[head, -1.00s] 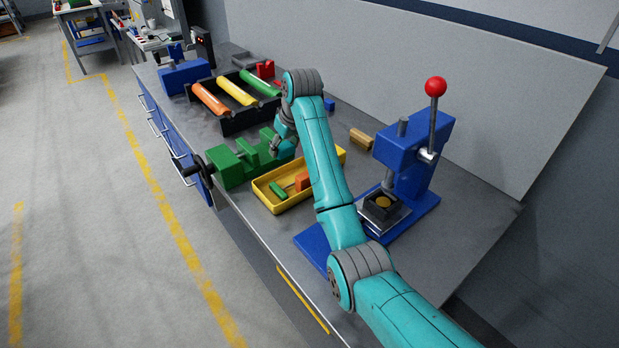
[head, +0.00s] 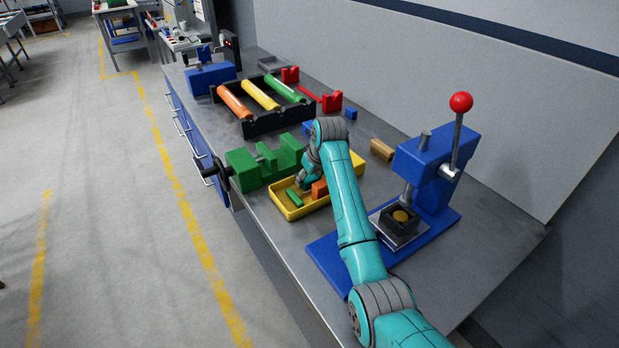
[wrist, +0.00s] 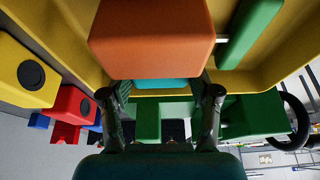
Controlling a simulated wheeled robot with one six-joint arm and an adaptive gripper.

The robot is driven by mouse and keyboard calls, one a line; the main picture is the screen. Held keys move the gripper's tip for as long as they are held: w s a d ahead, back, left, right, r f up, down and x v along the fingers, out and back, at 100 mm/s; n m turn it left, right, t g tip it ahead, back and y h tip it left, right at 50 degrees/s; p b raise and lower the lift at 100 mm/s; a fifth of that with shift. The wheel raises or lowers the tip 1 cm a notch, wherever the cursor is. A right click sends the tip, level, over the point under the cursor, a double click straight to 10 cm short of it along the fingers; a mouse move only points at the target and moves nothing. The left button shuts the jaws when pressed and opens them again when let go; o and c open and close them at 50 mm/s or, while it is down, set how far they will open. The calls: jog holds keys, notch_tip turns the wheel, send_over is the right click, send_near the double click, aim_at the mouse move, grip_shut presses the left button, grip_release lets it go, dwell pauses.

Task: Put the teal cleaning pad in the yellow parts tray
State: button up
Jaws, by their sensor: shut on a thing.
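The yellow parts tray (head: 287,212) sits on the bench in the head view, with a green block (head: 296,197) and an orange block (head: 320,187) in it. My gripper (head: 304,183) reaches down over the tray beside these blocks. In the wrist view, my gripper (wrist: 161,92) is shut on the teal cleaning pad (wrist: 162,84), which shows as a narrow strip between the fingertips. The orange block (wrist: 150,35) hides part of the pad. The head view does not show the pad. I cannot tell whether it touches the tray floor.
A green vise (head: 243,168) stands left of the tray, and a blue press (head: 432,170) with a red-knobbed lever stands to the right. Behind are a black rack (head: 262,126) with coloured rollers and a red block (head: 332,101). A tan block (head: 382,149) lies near the press.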

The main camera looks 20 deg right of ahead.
jog(key=shift+f, duration=0.1)
jog(key=o, duration=1)
jog(key=shift+c, duration=0.2)
jog(key=v, duration=1.2)
